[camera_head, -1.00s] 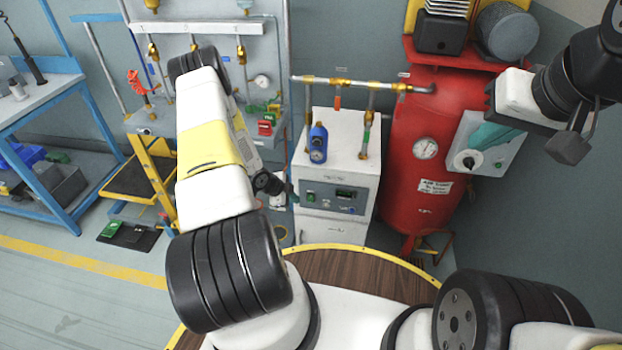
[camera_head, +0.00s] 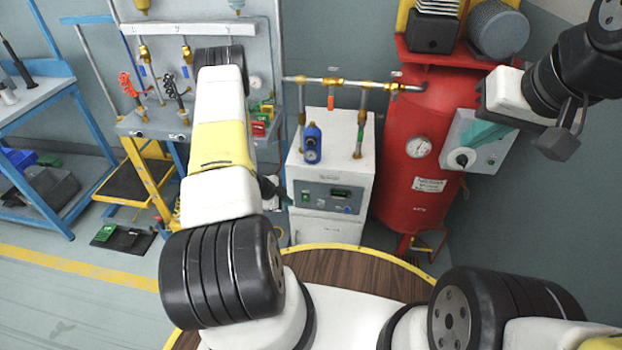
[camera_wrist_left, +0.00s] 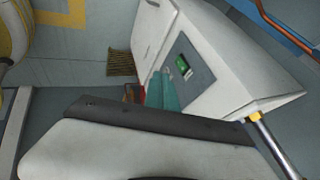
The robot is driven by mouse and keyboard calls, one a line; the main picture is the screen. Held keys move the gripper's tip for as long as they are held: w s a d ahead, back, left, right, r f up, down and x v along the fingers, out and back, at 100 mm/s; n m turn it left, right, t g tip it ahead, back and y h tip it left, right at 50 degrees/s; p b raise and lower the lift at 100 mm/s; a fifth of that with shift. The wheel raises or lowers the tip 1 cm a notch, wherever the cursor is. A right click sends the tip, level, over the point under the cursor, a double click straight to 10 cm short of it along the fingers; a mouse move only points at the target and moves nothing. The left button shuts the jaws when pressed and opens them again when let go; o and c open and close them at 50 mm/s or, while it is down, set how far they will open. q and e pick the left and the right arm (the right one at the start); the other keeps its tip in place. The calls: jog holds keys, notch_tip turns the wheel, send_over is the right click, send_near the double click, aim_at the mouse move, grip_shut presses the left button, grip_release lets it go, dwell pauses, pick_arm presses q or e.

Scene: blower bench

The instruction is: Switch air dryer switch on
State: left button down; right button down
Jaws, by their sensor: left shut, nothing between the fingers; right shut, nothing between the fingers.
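The air dryer (camera_head: 330,165) is a white cabinet with a grey front panel (camera_head: 322,202). The switch is not clear there. My right gripper (camera_head: 484,137) is shut and empty, far right.
A red air tank (camera_head: 420,170) stands right of the dryer, with a grey knob box (camera_head: 492,150) behind my right gripper. A blue filter (camera_head: 312,143) and pipes rise from the dryer top. A round wooden table edge (camera_head: 350,270) lies in front.

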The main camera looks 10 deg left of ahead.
aim_at(305, 198)
pick_arm(q)
jog(key=shift+w+d+f, duration=0.5)
jog(key=shift+w+f, duration=0.95)
jog(key=shift+w+d+f, duration=0.5)
jog(key=shift+w+f, duration=0.95)
jog(key=shift+w+d+f, duration=0.5)
jog(key=shift+w+f, duration=0.95)
jog(key=shift+w+f, duration=0.1)
jog(key=shift+w, duration=0.15)
